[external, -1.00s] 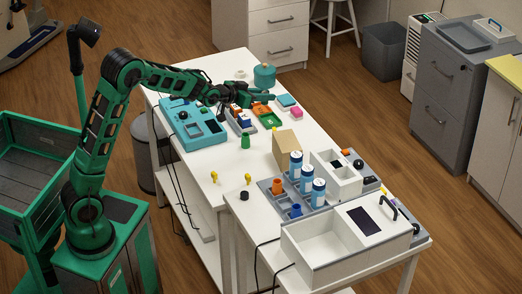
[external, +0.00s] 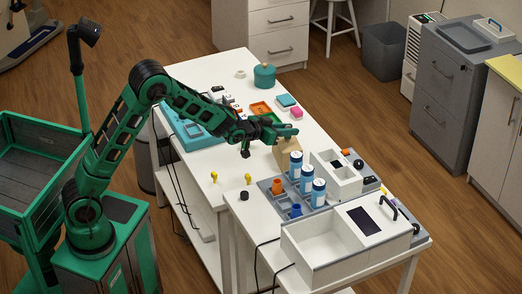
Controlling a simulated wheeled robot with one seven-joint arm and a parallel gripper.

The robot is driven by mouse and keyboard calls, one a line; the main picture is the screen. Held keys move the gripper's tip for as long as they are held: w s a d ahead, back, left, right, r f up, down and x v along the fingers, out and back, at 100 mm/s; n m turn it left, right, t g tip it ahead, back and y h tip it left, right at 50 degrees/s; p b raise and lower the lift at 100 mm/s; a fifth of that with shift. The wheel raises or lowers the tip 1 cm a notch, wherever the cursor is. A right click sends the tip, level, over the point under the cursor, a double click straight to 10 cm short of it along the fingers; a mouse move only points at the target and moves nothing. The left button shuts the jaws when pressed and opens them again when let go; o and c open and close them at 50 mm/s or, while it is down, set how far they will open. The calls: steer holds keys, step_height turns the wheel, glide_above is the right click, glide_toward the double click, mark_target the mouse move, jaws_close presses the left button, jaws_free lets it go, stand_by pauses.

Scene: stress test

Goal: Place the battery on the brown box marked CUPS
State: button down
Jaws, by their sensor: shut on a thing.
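The brown box (external: 284,154) stands upright on the white table, left of the white bin unit; no CUPS lettering is readable on it. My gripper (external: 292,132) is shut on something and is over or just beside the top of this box. What it holds is too small to make out in this view, and I cannot pick out the battery anywhere. I cannot tell whether the held thing touches the box.
Blue-and-white cylinders (external: 305,178) stand on a grey tray close in front of the box. A white divided bin (external: 346,183) is to its right. An orange tray (external: 261,108) and a pink block (external: 296,113) lie behind. Two yellow pieces (external: 248,178) stand near the left edge.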

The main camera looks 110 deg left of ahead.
steer(key=shift+f, duration=0.55)
steer(key=shift+f, duration=0.1)
steer(key=c, duration=1.6)
jaws_free()
steer(key=shift+s+d, duration=0.1)
steer(key=v, duration=1.1)
steer(key=shift+s+d+r, duration=0.2)
steer(key=shift+d+r, duration=0.05)
